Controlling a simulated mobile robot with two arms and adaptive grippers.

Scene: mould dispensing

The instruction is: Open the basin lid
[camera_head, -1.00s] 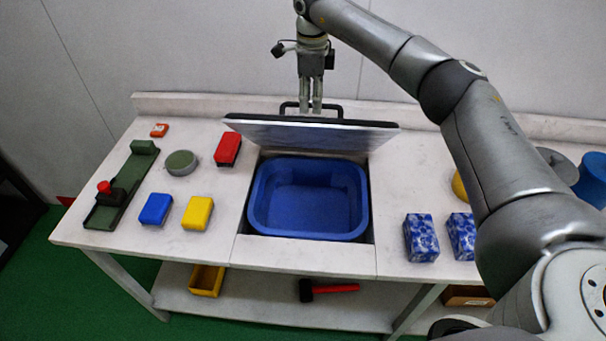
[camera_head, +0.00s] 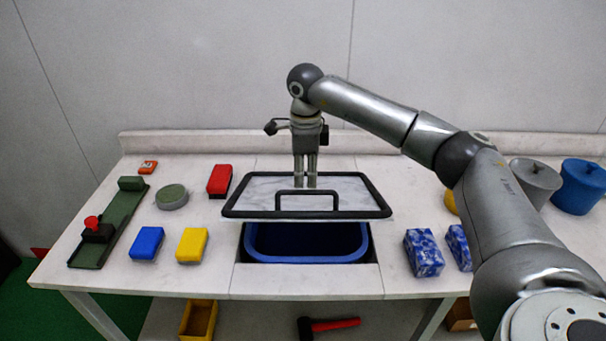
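The basin lid (camera_head: 250,188), a pale marbled panel with a black rim, is raised over the back of the opening, top side showing. Its black handle (camera_head: 307,194) is near the front edge. The front of the blue basin (camera_head: 307,255) shows below the lid; the rest is hidden. My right gripper (camera_head: 306,186) points down, its fingers close together with nothing seen between them. The tips are over the lid just behind the handle bar; I cannot tell whether they touch it. My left gripper is not in view.
On the worktop, a green fixture (camera_head: 110,225), a round green piece (camera_head: 172,197) and red (camera_head: 220,181), blue (camera_head: 147,244) and yellow (camera_head: 192,245) blocks stand left. Blue-white blocks (camera_head: 423,253) and lidded pots (camera_head: 580,187) stand right. The front strip is clear.

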